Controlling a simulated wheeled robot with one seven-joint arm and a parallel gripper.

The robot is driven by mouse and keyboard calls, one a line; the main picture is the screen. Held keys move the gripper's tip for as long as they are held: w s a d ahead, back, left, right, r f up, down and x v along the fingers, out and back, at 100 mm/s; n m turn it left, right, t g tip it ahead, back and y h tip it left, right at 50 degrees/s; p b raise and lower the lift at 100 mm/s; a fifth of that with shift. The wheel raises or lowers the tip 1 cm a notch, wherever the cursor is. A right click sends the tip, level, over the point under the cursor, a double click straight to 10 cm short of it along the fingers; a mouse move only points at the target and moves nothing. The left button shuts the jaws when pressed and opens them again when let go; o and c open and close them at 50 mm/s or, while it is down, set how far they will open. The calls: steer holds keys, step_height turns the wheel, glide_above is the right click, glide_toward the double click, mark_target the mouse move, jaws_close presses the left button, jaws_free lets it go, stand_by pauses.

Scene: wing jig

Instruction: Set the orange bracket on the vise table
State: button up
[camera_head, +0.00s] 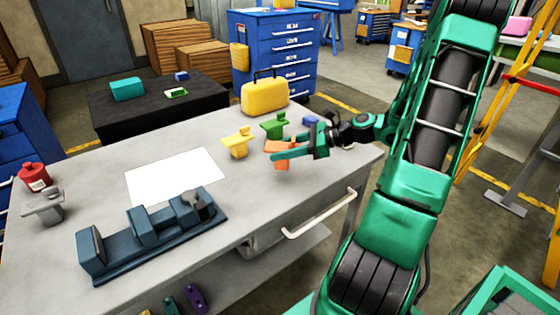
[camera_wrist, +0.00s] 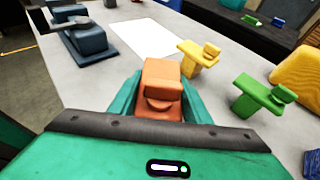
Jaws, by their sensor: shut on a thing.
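The orange bracket (camera_head: 282,152) is held between the green fingers of my gripper (camera_head: 296,150), near the right end of the grey table. In the wrist view the orange bracket (camera_wrist: 161,90) sits between the two fingertips (camera_wrist: 160,95). I cannot tell whether the bracket touches the tabletop. The vise table (camera_head: 60,255) is the grey workbench with a blue vise (camera_head: 150,235) at its front left. The vise also shows at the upper left of the wrist view (camera_wrist: 85,38).
A yellow bracket (camera_head: 237,143), a green bracket (camera_head: 274,126) and a yellow case (camera_head: 264,95) stand close to my gripper. A white sheet (camera_head: 175,176) lies mid-table. The front right tabletop is clear.

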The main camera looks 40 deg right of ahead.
steer(key=shift+d+f, duration=0.25)
steer(key=shift+f, duration=1.85)
steer(key=shift+f, duration=0.1)
steer(key=o, duration=1.3)
steer(key=v, duration=1.2)
